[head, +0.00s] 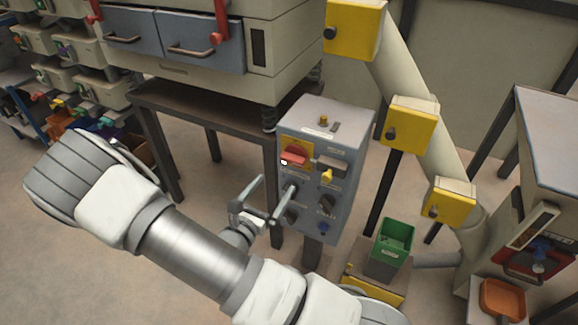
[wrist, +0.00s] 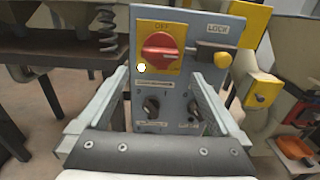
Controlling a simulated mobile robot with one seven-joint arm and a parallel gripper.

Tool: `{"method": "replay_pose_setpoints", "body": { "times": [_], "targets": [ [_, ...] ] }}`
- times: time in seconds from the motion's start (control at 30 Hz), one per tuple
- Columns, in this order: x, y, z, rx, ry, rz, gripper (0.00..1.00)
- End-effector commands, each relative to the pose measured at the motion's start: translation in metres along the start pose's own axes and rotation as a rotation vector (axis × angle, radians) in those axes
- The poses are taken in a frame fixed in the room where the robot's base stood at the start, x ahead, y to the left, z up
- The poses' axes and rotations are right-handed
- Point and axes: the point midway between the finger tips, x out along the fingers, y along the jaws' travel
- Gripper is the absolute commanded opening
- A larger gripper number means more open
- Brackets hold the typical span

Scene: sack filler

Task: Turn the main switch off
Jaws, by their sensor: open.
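The main switch is a red rotary knob (head: 293,157) on a yellow plate, at the upper left of a grey control box's front. In the wrist view the red knob (wrist: 160,50) sits near the top centre, under the word "OFF". A small white spot shows at the knob's lower left. My gripper (head: 266,196) is open and empty, in front of the box and below the knob. In the wrist view its two fingers (wrist: 158,88) reach forward on either side of the panel's lower part, with the knob above and between them. I cannot tell whether they touch the panel.
The grey control box (head: 345,130) also carries a yellow knob (wrist: 222,60) beside a "LOCK" label, and black knobs (wrist: 151,106) below the switch. A green bin (head: 393,240) stands to the right. A yellow-boxed pipe (head: 410,125) rises behind. A dark table (head: 200,100) stands left.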

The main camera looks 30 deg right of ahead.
Motion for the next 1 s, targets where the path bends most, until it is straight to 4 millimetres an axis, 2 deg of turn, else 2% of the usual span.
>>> {"method": "replay_pose_setpoints", "body": {
  "times": [0.03,0.2,0.43,0.6,0.87,1.0],
  "targets": [
    [0.012,-0.002,-0.001,-0.001,-0.001,-0.005,1.00],
    [0.048,-0.001,-0.002,0.000,-0.001,-0.004,1.00],
    [0.083,-0.001,-0.001,0.000,0.000,-0.002,1.00],
    [0.093,0.000,0.000,-0.001,0.000,0.000,1.00],
    [0.094,0.000,0.000,-0.001,0.000,0.000,1.00],
    [0.094,0.000,0.000,-0.001,0.000,0.000,0.78]
  ]
}}
